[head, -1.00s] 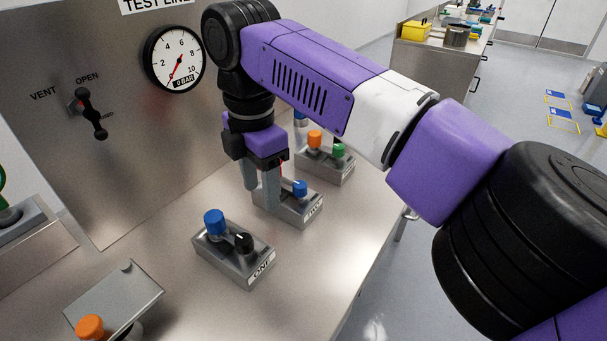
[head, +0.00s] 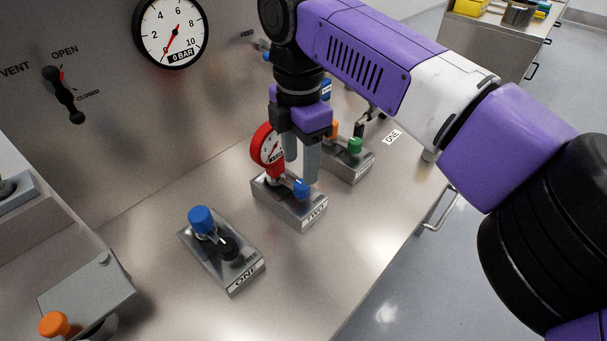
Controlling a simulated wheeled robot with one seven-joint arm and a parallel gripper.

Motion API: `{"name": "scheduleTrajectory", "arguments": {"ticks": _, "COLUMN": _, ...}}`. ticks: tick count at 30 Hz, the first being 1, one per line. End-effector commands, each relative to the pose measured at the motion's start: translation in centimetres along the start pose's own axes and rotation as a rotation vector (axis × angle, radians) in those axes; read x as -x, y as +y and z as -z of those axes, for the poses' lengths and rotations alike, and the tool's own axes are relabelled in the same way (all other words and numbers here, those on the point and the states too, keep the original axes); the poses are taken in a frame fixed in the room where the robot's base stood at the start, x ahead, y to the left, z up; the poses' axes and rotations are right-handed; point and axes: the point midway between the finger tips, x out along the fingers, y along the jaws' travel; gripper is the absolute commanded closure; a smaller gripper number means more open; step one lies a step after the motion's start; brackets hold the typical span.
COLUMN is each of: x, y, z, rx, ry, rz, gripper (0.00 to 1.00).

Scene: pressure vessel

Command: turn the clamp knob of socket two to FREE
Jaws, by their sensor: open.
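The socket two block (head: 274,203), labelled TWO, stands on the steel bench. Its blue clamp knob (head: 301,189) is on the right part of its top. A red-rimmed gauge (head: 265,145) stands upright at the block's left end, partly behind my gripper. My gripper (head: 301,171) points down with its two grey fingers apart and empty. The fingertips are just above or beside the blue knob; I cannot tell whether they touch it. The knob's pointer and any FREE marking are too small or hidden to read.
Socket one (head: 222,258), with a blue-capped fitting and black knob, stands nearer at left. Another block (head: 350,165) with orange and green parts is behind right. The panel has a gauge (head: 171,33) reading about 0 and a black valve lever (head: 63,95). Bench between blocks is clear.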

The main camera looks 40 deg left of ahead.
Motion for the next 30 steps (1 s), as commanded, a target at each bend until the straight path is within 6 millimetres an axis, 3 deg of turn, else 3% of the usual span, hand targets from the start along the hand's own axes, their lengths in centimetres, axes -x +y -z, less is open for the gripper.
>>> {"name": "scheduleTrajectory", "arguments": {"ticks": 9, "x": -4.4, "y": 0.0, "z": 0.0, "rx": -0.001, "ry": 0.001, "rz": 0.001, "gripper": 0.48}}
{"name": "scheduleTrajectory", "arguments": {"ticks": 21, "x": -5.3, "y": 0.0, "z": 0.0, "rx": -0.001, "ry": 0.0, "rz": -0.001, "gripper": 0.48}}
{"name": "scheduleTrajectory", "arguments": {"ticks": 29, "x": -5.3, "y": 0.0, "z": 0.0, "rx": 0.0, "ry": 0.001, "rz": -0.001, "gripper": 0.97}}
{"name": "scheduleTrajectory", "arguments": {"ticks": 30, "x": -5.3, "y": 0.0, "z": 0.0, "rx": 0.0, "ry": 0.001, "rz": -0.001, "gripper": 1.0}}
